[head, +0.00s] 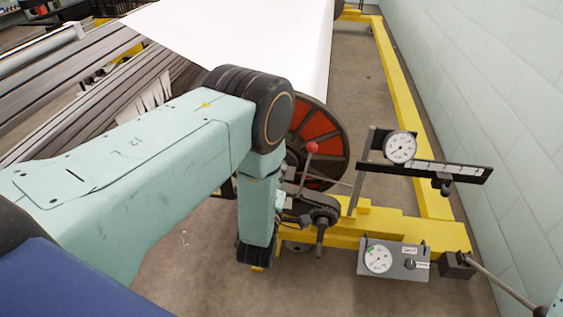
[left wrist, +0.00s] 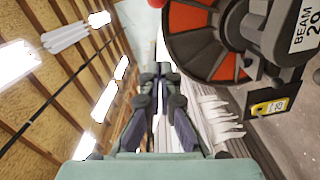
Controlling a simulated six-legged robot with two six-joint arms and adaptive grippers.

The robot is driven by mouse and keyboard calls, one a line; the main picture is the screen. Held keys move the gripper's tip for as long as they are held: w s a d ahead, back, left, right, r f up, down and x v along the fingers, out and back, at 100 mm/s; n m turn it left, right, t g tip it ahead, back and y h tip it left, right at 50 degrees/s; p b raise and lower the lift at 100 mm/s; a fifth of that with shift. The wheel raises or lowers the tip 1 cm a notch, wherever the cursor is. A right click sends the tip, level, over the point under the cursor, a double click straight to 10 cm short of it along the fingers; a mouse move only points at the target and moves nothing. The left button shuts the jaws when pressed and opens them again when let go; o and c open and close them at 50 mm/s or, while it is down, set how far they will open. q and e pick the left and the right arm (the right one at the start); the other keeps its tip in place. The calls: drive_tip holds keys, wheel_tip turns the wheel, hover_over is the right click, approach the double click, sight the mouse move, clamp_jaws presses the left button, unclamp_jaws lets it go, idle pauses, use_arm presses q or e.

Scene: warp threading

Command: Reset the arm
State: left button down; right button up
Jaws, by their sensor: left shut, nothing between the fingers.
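My left arm (head: 130,165) comes in from the left in the head view, and its wrist end hangs downward in front of the warp beam's orange-and-black end disc (head: 322,140). In the left wrist view my left gripper (left wrist: 159,72) is shut and empty, its dark fingers together and apart from the disc, which shows at the upper right (left wrist: 196,32). The fingers are mostly hidden behind the wrist in the head view. My right gripper is not in view.
A red-knobbed lever (head: 312,148) stands close to my left wrist. A round dial gauge (head: 399,147) on a bracket and a grey gauge box (head: 393,260) are to the right on the yellow frame (head: 440,234). White sheet (head: 245,40) spans behind. Bare floor lies below.

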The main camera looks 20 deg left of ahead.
use_arm(q)
drive_tip(key=shift+s+d, duration=0.15)
drive_tip(key=shift+d, duration=0.05)
drive_tip(key=shift+a, duration=0.15)
drive_tip(key=s+f+m+g+h, duration=0.2)
drive_tip(key=s+f+m+g, duration=0.8)
drive_tip(key=s+f, duration=0.35)
drive_tip(key=s+r+m+g, duration=0.1)
drive_tip(key=s+m+g, duration=0.2)
drive_tip(key=s, duration=0.9)
drive_tip(key=s+r+m+g+h, duration=0.1)
drive_tip(key=s+m+g, duration=0.3)
drive_tip(key=s, duration=0.8)
drive_tip(key=shift+d+r, duration=0.3)
drive_tip(key=shift+r, duration=0.1)
